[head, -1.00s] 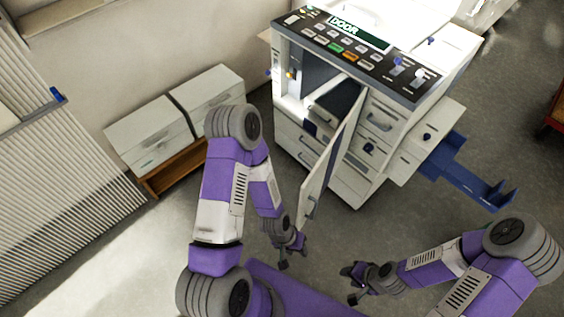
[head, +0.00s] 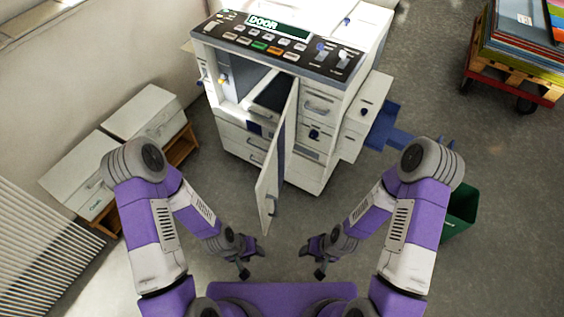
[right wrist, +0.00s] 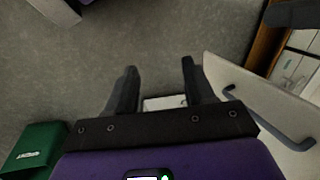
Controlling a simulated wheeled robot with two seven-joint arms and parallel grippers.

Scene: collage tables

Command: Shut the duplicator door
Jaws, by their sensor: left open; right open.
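The duplicator (head: 300,60) is a white machine with a dark control panel; its display (head: 278,27) reads "DOOR". Its white door (head: 272,175) stands open, swung out toward me, with a grey handle near its free edge. The dark inside of the machine shows behind it. In the right wrist view the door (right wrist: 255,95) and its dark handle are at the right. My left gripper (head: 246,262) is open and empty, just left of and below the door's free end. My right gripper (head: 311,262) is open and empty, right of the door and apart from it.
White boxes (head: 140,112) on wooden stands line the wall at left. A blue tray (head: 385,128) juts from the duplicator's right side. A green bin (head: 460,210) stands at right, and a red cart (head: 510,78) with stacked sheets at the back right. Grey floor before the machine is clear.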

